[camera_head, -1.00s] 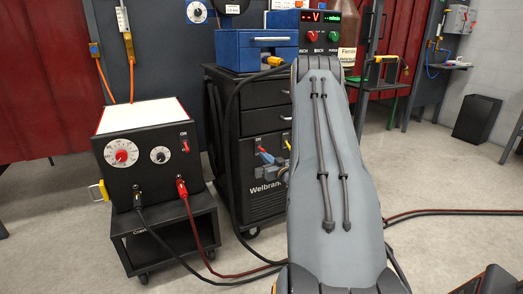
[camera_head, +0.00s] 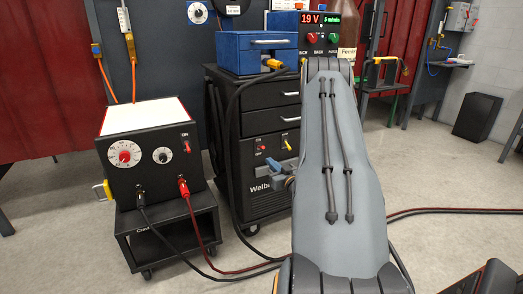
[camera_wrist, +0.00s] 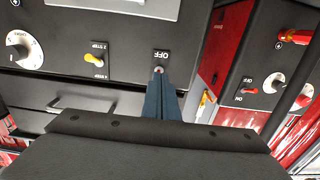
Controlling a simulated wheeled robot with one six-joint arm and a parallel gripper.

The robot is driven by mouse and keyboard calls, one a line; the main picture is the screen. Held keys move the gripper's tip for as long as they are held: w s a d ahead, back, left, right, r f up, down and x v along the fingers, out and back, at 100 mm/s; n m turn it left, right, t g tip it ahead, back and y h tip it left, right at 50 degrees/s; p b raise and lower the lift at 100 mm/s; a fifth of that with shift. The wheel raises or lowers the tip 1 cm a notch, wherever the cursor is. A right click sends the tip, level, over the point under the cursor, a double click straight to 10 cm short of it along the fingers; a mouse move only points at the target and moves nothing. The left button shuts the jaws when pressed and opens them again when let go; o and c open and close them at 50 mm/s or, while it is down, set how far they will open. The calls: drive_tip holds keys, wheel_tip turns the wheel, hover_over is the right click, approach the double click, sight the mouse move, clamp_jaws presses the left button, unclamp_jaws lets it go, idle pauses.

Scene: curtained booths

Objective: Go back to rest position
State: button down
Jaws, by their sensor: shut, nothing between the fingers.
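My gripper (camera_head: 273,164) is in front of the welder cabinet (camera_head: 255,195) in the head view, low beside its red switch (camera_head: 262,149) and yellow switch (camera_head: 285,148). In the wrist view its blue-grey fingers (camera_wrist: 160,80) are together with nothing between them. Their tips lie in line with the cabinet's face, just below an upside-down OFF label (camera_wrist: 162,55); whether they touch the panel I cannot tell. The yellow switch (camera_wrist: 93,60) is to their left there. The fingers hide part of the panel. My arm is stretched forward.
A black control box (camera_head: 150,160) with a white top stands on a small cart (camera_head: 170,235) at left. Black and red cables (camera_head: 215,270) run across the floor. A blue drawer box (camera_head: 255,52) sits on the cabinet. Open floor lies at right (camera_head: 450,180).

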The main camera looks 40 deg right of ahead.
drive_tip(key=shift+s+a+f, duration=0.1)
drive_tip(key=shift+s+a, duration=0.05)
drive_tip(key=shift+s, duration=0.45)
drive_tip(key=shift+w, duration=0.1)
